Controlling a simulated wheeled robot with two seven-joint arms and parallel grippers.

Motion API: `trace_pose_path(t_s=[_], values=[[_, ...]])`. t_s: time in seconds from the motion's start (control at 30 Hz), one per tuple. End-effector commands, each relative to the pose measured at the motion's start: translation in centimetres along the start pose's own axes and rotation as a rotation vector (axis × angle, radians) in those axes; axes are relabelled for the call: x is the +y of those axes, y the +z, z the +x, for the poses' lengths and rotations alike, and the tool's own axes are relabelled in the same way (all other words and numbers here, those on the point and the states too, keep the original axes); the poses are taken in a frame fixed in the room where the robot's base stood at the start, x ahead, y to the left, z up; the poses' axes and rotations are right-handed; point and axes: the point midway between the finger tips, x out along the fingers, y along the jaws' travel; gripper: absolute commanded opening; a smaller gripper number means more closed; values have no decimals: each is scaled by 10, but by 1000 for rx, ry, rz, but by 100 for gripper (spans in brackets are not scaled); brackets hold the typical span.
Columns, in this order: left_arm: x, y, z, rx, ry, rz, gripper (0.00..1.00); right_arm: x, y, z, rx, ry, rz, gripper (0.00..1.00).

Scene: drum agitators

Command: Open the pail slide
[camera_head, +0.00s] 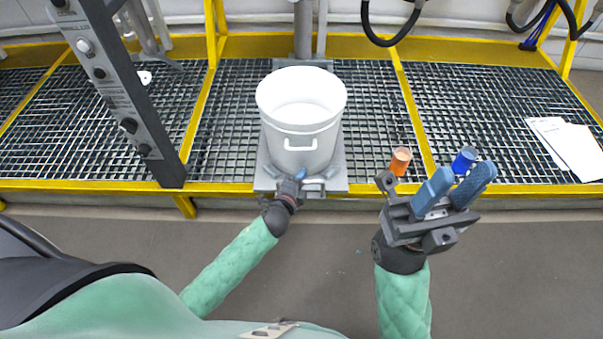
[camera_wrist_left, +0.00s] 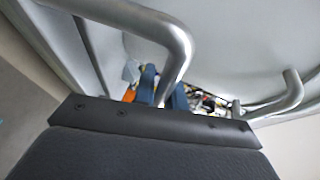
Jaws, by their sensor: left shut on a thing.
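The pail slide (camera_head: 335,172) is a flat grey plate on the grated platform, at its front edge. A white pail (camera_head: 302,95) with a small white front handle stands upright on it. My left gripper (camera_head: 300,176) is at the slide's front edge, below the pail. In the left wrist view, its blue fingers (camera_wrist_left: 164,88) are shut on a bent metal handle (camera_wrist_left: 177,45); the exact contact is partly hidden by the tube. My right gripper (camera_head: 451,195) is raised in front of the platform to the right, with its blue fingers apart and nothing between them.
An orange cylinder (camera_head: 400,161) and a blue cylinder (camera_head: 464,159) stand on the grating right of the slide. White papers (camera_head: 568,148) lie at far right. A grey control post (camera_head: 126,95) rises at left. A yellow rail (camera_head: 230,188) edges the platform; the floor in front is clear.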

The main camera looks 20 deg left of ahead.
Motion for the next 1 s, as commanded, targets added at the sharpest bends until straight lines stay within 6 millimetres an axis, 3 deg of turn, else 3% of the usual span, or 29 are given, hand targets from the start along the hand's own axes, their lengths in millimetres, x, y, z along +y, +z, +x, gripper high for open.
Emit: trace_pose_path(t_s=[0.23, 0.27, 0.33, 0.37, 0.73, 1.0], values=[[1, 0, 0, 0, 1, 0, 0, 0, 0, 1, 3, 2, -1, 36], [1, 0, 0, 0, 1, 0, 18, 0, 0, 1, 3, 2, -1, 36], [1, 0, 0, 0, 1, 0, 32, 0, 0, 1, 3, 1, 0, 36], [1, 0, 0, 0, 1, 0, 34, 0, 0, 1, 3, 1, 0, 36], [0, 0, -4, 0, 1, 0, 34, 0, 0, 0, -3, -10, 3, 36], [0, 0, -37, -1, 3, 0, 34, 0, -1, 7, -1, -4, -4, 36]])
